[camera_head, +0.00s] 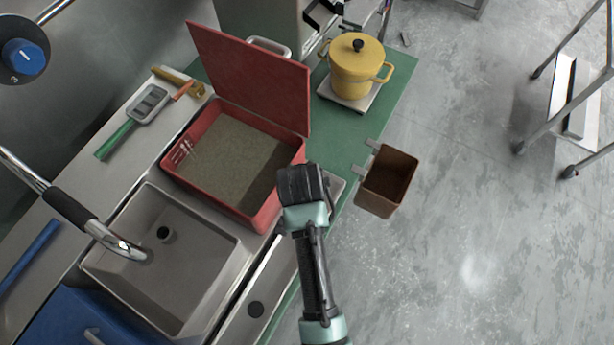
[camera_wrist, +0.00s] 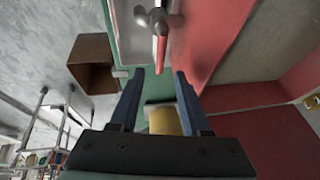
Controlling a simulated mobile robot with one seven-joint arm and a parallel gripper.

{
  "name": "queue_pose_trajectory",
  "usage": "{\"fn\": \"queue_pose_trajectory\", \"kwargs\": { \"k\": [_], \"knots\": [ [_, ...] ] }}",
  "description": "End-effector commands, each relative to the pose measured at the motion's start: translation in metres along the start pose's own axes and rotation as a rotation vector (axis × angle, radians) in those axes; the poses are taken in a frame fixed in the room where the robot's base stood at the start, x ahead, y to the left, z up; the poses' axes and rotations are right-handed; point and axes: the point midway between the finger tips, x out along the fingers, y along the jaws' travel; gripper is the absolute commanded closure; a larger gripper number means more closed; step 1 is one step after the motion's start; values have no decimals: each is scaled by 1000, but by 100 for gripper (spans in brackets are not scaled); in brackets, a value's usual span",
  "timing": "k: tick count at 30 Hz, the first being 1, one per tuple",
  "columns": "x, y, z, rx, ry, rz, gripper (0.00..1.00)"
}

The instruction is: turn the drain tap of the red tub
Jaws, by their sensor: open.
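The red tub (camera_head: 268,212) stands on the counter beside the sink, its red lid (camera_head: 255,75) raised and a murky brown-grey content inside. In the wrist view the tub's red wall (camera_wrist: 215,40) fills the right side. The drain tap (camera_wrist: 157,18) has a silver body and a red lever (camera_wrist: 161,48) that points toward my gripper. My gripper (camera_wrist: 160,73) is open and empty, with the lever's end just ahead of and between its blue fingertips; I see no contact. In the head view my wrist (camera_head: 303,185) is at the tub's right corner and hides the tap and fingers.
A yellow pot (camera_head: 357,68) stands on a scale (camera_head: 348,93) behind the tub. A brown bin (camera_head: 390,178) hangs off the counter's right edge. The sink (camera_head: 165,265) with its faucet (camera_head: 120,245) lies left. The floor on the right is mostly clear.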

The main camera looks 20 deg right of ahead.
Motion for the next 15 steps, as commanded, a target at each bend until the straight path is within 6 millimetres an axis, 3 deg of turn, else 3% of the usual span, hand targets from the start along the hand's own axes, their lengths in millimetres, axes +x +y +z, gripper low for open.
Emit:
{"fn": "queue_pose_trajectory", "kwargs": {
  "k": [6, 15],
  "knots": [
    [31, 0, -1, 1, 0, 0, 53],
    [48, -1, -1, 0, 2, -1, 53]
  ]
}}
